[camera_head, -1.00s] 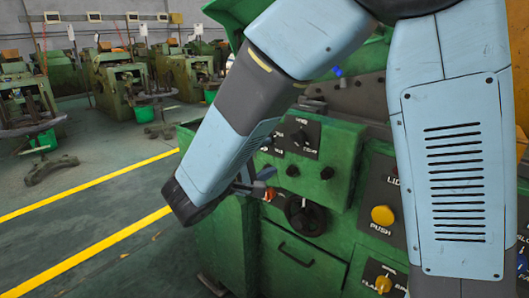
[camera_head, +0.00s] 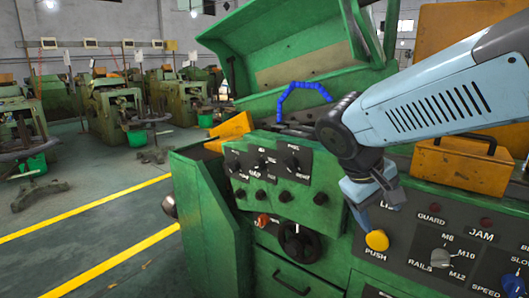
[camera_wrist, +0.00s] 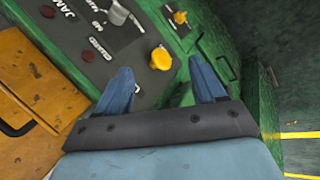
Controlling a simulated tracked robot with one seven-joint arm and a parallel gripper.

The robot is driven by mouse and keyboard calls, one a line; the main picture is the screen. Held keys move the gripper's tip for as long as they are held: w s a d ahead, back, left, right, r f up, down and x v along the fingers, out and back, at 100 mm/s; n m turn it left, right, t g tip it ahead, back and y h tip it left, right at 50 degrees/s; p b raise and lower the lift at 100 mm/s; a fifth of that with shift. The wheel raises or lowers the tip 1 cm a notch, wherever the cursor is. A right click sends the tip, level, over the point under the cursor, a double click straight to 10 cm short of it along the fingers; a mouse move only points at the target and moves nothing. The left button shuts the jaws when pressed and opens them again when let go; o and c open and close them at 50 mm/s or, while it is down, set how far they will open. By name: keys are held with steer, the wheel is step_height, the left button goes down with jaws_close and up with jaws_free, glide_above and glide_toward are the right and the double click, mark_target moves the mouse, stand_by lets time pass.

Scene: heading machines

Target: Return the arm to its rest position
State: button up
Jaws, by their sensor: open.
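My arm (camera_head: 430,100) reaches in from the right in the head view and bends down at a dark joint. My gripper (camera_head: 368,203) hangs in front of the green machine's control panel (camera_head: 405,225), just above the yellow push button (camera_head: 377,240) in the picture. In the wrist view the two blue fingers of my gripper (camera_wrist: 162,68) are spread apart with nothing between them. The yellow push button (camera_wrist: 160,58) shows beyond the gap, and the fingers look clear of the panel.
A green machine body (camera_head: 205,215) with a raised lid (camera_head: 300,55) and a blue hose (camera_head: 303,87) fills the middle. An orange toolbox (camera_head: 462,168) sits on its right. Open floor with yellow lines (camera_head: 90,205) lies left, with more machines (camera_head: 110,105) behind.

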steer(key=s+r+m+t+y, duration=0.2)
steer(key=s+d+r+m+t+y, duration=0.1)
steer(key=s+y, duration=0.1)
steer(key=y, duration=0.1)
steer(key=shift+r+m+t, duration=0.4)
